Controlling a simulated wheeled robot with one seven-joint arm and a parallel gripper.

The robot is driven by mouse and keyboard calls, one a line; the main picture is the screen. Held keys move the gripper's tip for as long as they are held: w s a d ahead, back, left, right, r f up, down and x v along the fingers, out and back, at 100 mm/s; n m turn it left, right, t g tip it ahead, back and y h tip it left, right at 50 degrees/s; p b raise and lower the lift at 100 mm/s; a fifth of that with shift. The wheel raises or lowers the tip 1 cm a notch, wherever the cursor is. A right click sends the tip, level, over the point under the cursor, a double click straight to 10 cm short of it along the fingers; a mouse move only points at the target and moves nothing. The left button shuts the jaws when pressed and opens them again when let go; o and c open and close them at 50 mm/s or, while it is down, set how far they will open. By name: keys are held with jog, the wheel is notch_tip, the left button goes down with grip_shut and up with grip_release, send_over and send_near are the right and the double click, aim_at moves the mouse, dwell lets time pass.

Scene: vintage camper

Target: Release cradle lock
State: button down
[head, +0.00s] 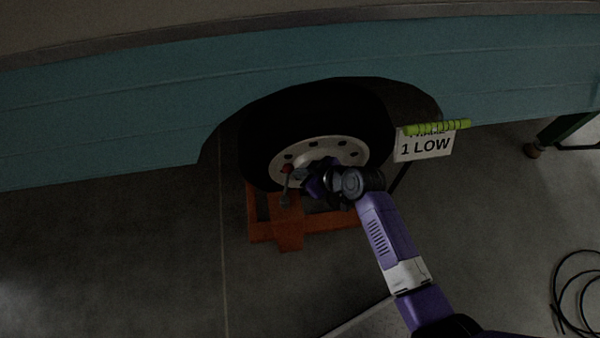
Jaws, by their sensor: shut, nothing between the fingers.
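An orange cradle (290,240) sits on the floor under the camper's wheel (262,130), which has a black tyre and a pale rim. A small upright lever with a red top (287,169) stands at the cradle's left part, in front of the rim; I take it to be the lock. My gripper (300,178) is in front of the wheel's lower rim, just right of the lever. It is shut and empty. Whether its fingers touch the lever cannot be told. My wrist hides the cradle's right part and some of the rim.
A white sign reading "1 LOW" (425,147) and a yellow-green handle (437,127) are right of the wheel. The teal camper side (130,125) hangs above. A black cable (575,290) lies at right, and a green support (560,128) stands behind. Floor at left is clear.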

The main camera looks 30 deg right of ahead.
jog(key=shift+w, duration=0.1)
jog(key=shift+w+a, duration=0.75)
jog(key=shift+w, duration=0.1)
